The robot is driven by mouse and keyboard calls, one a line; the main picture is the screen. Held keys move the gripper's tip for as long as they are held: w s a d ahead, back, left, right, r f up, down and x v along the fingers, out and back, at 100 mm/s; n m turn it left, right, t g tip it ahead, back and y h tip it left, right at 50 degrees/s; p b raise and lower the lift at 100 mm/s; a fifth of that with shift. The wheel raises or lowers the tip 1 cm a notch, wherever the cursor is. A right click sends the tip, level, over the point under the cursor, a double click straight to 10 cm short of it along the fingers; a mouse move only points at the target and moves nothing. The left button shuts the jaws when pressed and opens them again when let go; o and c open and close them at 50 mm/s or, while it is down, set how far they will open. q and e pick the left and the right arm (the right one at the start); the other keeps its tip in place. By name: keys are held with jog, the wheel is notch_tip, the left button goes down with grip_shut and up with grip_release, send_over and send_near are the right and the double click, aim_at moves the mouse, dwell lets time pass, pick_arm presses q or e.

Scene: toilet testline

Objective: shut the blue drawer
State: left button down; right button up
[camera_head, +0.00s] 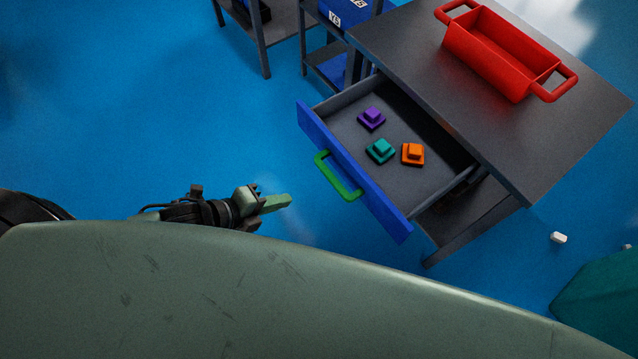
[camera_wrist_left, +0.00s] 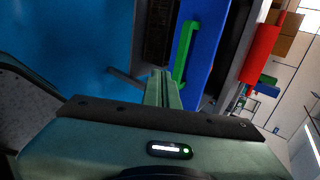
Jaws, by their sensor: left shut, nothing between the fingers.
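The blue drawer (camera_head: 350,168) is pulled out from the dark grey table in the head view, with a green handle (camera_head: 337,176) on its blue front. Inside it lie a purple piece (camera_head: 371,118), a teal piece (camera_head: 380,151) and an orange piece (camera_head: 413,154). My left gripper (camera_head: 289,200) is shut and empty, in front of the drawer front and apart from the handle in the head view. The left wrist view shows its closed fingers (camera_wrist_left: 161,88) beside the green handle (camera_wrist_left: 184,52) and the blue front (camera_wrist_left: 206,45). My right gripper is not in view.
A red tray (camera_head: 500,55) with two handles stands on the table top (camera_head: 410,35). Another shelf (camera_head: 265,35) and a blue bin (camera_head: 345,12) are at the back. A small white object (camera_head: 558,237) lies on the floor at right. The blue floor (camera_head: 170,110) at left is clear.

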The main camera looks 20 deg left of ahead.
pick_arm(q)
jog(key=w+d+f, duration=0.4)
jog(key=w+d, duration=0.2)
jog(key=w, duration=0.2)
jog(key=shift+w+d+f+p, duration=0.2)
jog(key=shift+w+d+p, duration=0.05)
jog(key=shift+d+p, duration=0.2)
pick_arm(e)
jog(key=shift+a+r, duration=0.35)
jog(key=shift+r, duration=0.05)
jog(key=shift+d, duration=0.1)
